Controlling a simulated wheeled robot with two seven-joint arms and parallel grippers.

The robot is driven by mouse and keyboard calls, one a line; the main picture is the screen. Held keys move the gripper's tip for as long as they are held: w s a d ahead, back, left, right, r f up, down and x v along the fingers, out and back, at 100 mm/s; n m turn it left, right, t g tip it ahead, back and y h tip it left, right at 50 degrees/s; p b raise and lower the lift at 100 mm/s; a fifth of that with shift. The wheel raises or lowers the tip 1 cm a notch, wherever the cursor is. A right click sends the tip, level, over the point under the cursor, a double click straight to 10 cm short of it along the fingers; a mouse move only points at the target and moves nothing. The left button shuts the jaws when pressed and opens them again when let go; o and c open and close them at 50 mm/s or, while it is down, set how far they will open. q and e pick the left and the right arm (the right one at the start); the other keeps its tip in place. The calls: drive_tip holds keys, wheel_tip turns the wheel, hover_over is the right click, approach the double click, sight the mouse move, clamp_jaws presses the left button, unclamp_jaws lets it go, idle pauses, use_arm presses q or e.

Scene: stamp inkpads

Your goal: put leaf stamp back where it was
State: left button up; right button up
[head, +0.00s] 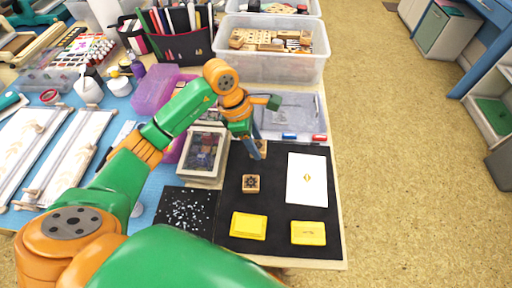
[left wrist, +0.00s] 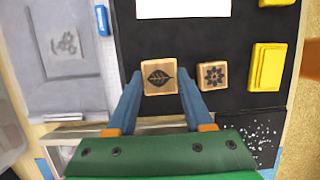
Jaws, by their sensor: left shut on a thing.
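The leaf stamp (left wrist: 159,77), a square wooden block with a dark leaf on its top face, is between the two fingers of my left gripper (left wrist: 159,80). In the head view, my left gripper (head: 257,150) is over the upper left part of the black mat (head: 270,208), and the leaf stamp (head: 262,146) is mostly hidden by it. I cannot tell whether the stamp touches the mat. The flower stamp (head: 251,183) stands on the mat just nearer; it also shows in the left wrist view (left wrist: 212,75). My right gripper is not in view.
White paper (head: 306,196) with a small yellow print lies right of the stamps. Two yellow inkpads (head: 248,226) (head: 308,232) lie at the mat's near edge. A framed box (head: 203,154) is left of the mat, a clear lidded bin (head: 292,112) behind it.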

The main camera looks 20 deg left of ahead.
use_arm(q)
drive_tip(key=f, duration=0.2)
drive_tip(key=f+p, duration=0.1)
drive_tip(key=f, duration=0.1)
drive_tip(key=shift+w+a, duration=0.1)
drive_tip(key=shift+w, duration=0.2)
drive_tip(key=shift+f+b, duration=0.2)
drive_tip(key=shift+b, duration=0.1)
drive_tip(key=o, duration=1.1)
